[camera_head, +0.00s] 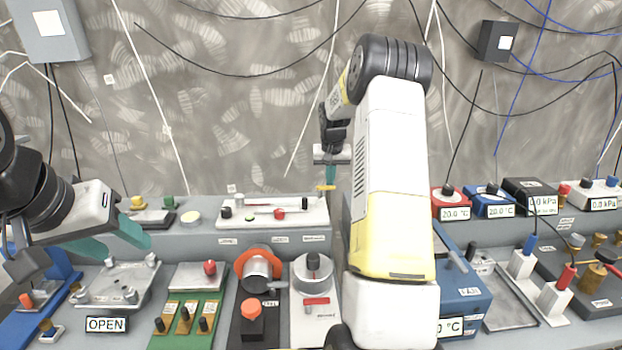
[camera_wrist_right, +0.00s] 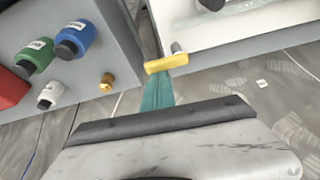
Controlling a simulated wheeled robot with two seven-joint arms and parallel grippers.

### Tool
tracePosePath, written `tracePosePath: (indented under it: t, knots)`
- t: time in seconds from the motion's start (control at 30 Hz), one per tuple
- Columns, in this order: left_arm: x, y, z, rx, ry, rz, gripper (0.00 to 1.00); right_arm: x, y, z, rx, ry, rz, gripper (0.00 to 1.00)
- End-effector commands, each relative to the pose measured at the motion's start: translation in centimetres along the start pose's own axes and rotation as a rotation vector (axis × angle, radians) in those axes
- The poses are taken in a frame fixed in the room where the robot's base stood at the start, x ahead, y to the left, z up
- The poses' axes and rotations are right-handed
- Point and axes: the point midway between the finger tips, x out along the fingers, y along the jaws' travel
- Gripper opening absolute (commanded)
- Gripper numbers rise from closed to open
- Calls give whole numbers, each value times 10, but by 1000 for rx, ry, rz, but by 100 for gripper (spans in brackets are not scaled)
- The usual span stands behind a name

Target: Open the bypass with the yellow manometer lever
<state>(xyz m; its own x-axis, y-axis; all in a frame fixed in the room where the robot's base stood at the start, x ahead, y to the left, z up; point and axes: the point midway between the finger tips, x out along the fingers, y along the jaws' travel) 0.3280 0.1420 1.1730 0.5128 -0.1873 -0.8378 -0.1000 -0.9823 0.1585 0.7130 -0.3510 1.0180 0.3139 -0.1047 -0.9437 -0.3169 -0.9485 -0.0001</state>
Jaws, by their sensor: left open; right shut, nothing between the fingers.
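The yellow lever (camera_head: 326,187) sits at the right end of a white panel (camera_head: 290,217) with small knobs and a tube, on the rear shelf. In the right wrist view the yellow lever (camera_wrist_right: 166,63) is a short bar beside a small grey metal stub. My right gripper (camera_head: 330,175) is shut and empty, its teal fingers pointing down right at the lever. In the right wrist view the fingertips (camera_wrist_right: 158,78) meet the lever's edge; I cannot tell whether they touch. My left gripper (camera_head: 112,240) is open and empty above the left of the bench.
A metal plate (camera_head: 118,285) and an OPEN sign (camera_head: 106,325) lie under my left gripper. An orange-ringed device (camera_head: 258,268) and a round grey dial unit (camera_head: 313,270) stand in front of the white panel. Red (camera_head: 450,203) and blue (camera_head: 488,203) display boxes stand right of my right arm.

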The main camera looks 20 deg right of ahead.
Motion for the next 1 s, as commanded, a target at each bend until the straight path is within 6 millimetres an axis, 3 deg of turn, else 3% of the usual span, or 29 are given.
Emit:
tracePosePath:
  t: [0.47,1.0]
  knots:
    - [0,0,0,0,0,0,52,-2,0,4,120,-1,44,0]
    - [0,0,0,0,0,0,52,-7,0,21,575,0,203,0]
